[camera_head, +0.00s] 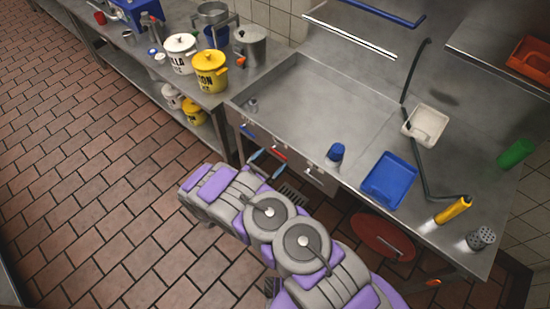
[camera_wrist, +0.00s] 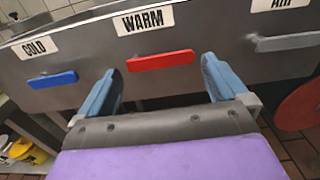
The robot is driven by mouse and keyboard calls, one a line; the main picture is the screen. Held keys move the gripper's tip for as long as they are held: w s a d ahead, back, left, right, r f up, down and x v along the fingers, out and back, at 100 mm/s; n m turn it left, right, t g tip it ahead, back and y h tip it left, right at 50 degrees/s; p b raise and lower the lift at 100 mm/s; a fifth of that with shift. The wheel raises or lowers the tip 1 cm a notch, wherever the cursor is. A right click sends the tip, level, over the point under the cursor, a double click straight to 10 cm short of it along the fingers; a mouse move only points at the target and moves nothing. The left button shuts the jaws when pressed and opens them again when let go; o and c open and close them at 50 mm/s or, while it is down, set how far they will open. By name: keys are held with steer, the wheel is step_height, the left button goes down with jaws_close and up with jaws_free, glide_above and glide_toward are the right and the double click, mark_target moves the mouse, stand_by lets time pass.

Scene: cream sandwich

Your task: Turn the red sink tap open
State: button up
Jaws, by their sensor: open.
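The red tap handle (camera_wrist: 161,60) is a flat bar on the steel sink front, under a label reading WARM (camera_wrist: 144,21). In the wrist view it lies level, ahead of and between my two blue fingers. My gripper (camera_wrist: 158,82) is open and empty, with the fingers apart to the left and right of the handle. I cannot tell whether they touch the sink front. In the head view the red handle (camera_head: 279,153) shows just beyond my gripper (camera_head: 267,163), near the sink's front edge.
A blue handle (camera_wrist: 52,79) under a COLD label is to the left, and a grey handle (camera_wrist: 290,42) is to the right. A round red piece (camera_head: 383,236) sits below the counter at right. The tiled floor (camera_head: 90,170) at left is clear.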

steer(key=shift+x, duration=1.4)
steer(key=c, duration=1.2)
